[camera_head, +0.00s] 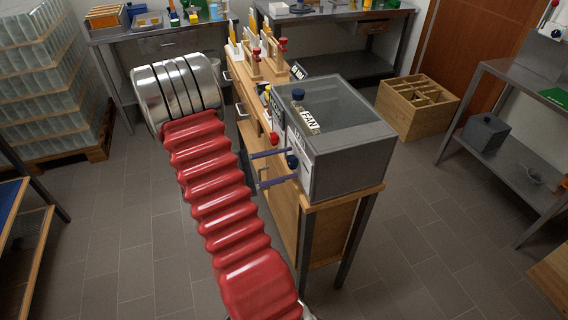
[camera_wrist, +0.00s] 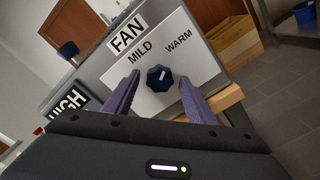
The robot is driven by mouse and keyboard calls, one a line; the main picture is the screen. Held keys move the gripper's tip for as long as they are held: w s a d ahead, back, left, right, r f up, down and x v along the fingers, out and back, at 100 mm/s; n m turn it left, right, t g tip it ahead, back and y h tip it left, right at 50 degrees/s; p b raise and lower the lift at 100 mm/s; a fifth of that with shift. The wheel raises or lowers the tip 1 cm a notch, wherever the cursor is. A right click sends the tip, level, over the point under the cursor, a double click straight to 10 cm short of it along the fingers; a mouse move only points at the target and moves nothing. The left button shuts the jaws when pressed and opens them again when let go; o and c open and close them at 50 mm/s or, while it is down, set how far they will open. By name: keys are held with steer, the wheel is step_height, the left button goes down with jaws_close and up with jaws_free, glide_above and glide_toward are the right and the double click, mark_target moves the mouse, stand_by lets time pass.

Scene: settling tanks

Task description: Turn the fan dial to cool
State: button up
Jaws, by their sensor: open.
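The fan dial (camera_wrist: 160,78) is a dark blue scalloped knob with a white mark, on a white plate (camera_wrist: 200,65) on the front of a grey box (camera_head: 345,165). The plate reads MILD above the dial and WARM at upper right; no "cool" word shows, and the left finger covers part of the plate. A FAN sign (camera_wrist: 127,38) sits above it. The dial also shows in the head view (camera_head: 292,161). My gripper (camera_wrist: 160,82) is open, its purple fingers either side of the dial. Contact cannot be told. The white mark seems to tilt toward upper right.
Red-knobbed wooden fixtures (camera_head: 277,57) stand farther back on the bench.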

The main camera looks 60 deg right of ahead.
steer(key=c, duration=1)
steer(key=shift+c, duration=0.2)
